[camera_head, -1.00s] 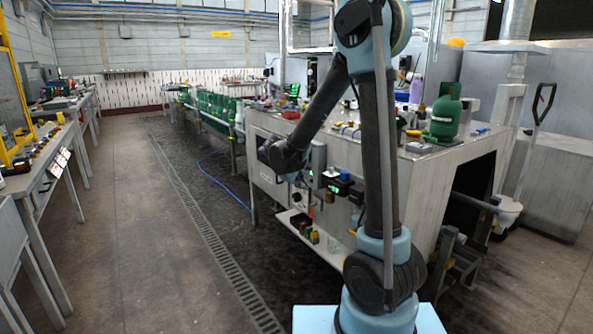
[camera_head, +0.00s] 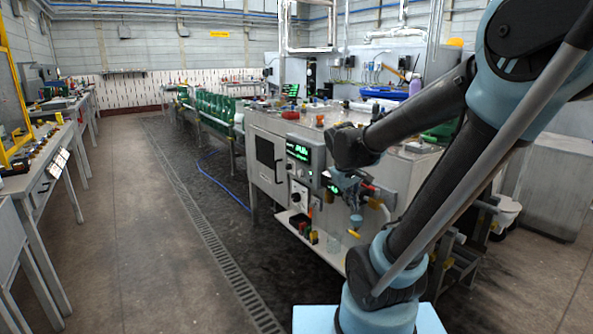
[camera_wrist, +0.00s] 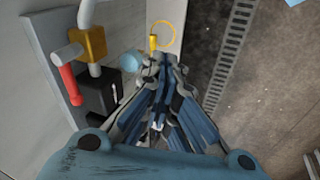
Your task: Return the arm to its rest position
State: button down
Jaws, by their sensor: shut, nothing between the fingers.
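My arm leans to the right across the head view, bent at the elbow, with its wrist in front of the workbench (camera_head: 262,185). My gripper (camera_head: 356,222) hangs below the wrist, pointing down beside the bench's front. In the wrist view, my gripper (camera_wrist: 166,62) has its blue-grey fingers drawn together, with nothing seen between them. A yellow ring-shaped part (camera_wrist: 165,35) shows just beyond the fingertips; I cannot tell how far below them it is.
A valve with a red handle (camera_wrist: 68,82) and a black box (camera_wrist: 100,95) are left of the gripper in the wrist view. A control box (camera_head: 305,155) is on the bench front. A floor drain grate (camera_head: 200,225) crosses the open aisle at left.

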jog(key=s+d+f+m+g+y, duration=0.1)
jog(key=s+f+m, duration=0.3)
jog(key=s, duration=1.1)
jog(key=shift+f+m+y, duration=0.4)
jog(key=shift+f+y, duration=0.4)
jog(key=shift+s+d, duration=0.1)
jog(key=shift+w+f, duration=0.2)
jog(key=shift+w, duration=0.3)
